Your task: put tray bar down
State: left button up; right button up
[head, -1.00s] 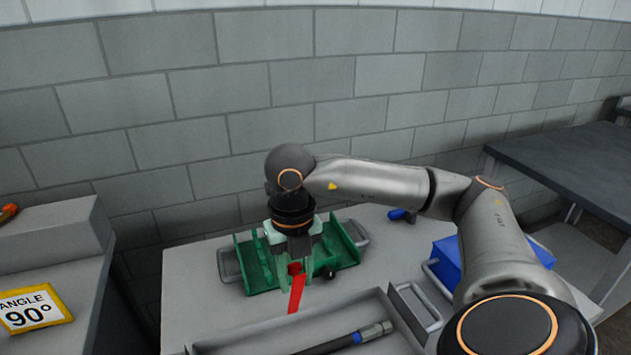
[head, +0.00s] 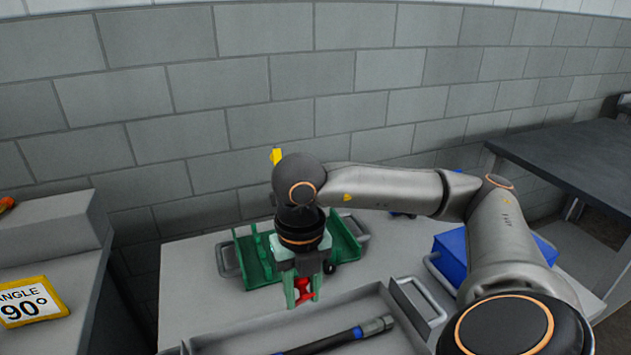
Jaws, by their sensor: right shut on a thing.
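My right gripper (head: 303,299) points down and is shut on a red piece (head: 305,286), which shows between and beside its green fingers. It hangs just behind the far rim of a grey tray (head: 345,308), in front of a green holder (head: 262,262). A dark bar (head: 340,340) with a blue band and a grey end lies slanted in the tray, apart from the gripper. The gripper and wrist hide the middle of the green holder. I cannot tell whether the red piece touches anything below. My left gripper is out of view.
A blue bin (head: 455,262) stands right of the tray, partly behind my right arm. A bench with an angle sign (head: 32,303) is at the left. A dark table (head: 575,160) is at the right. A block wall (head: 300,75) closes the back. The tabletop left of the holder is clear.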

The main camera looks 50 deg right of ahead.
jog(key=shift+s+a+f+b, duration=0.5)
jog(key=shift+s+f, duration=0.1)
jog(key=shift+s, duration=0.2)
jog(key=shift+s+a+f+b, duration=0.4)
jog(key=shift+s+f+b, duration=0.15)
jog(key=shift+s, duration=0.3)
jog(key=shift+s+a+f+b, duration=0.5)
jog(key=shift+s+f, duration=0.1)
jog(key=shift+s, duration=0.2)
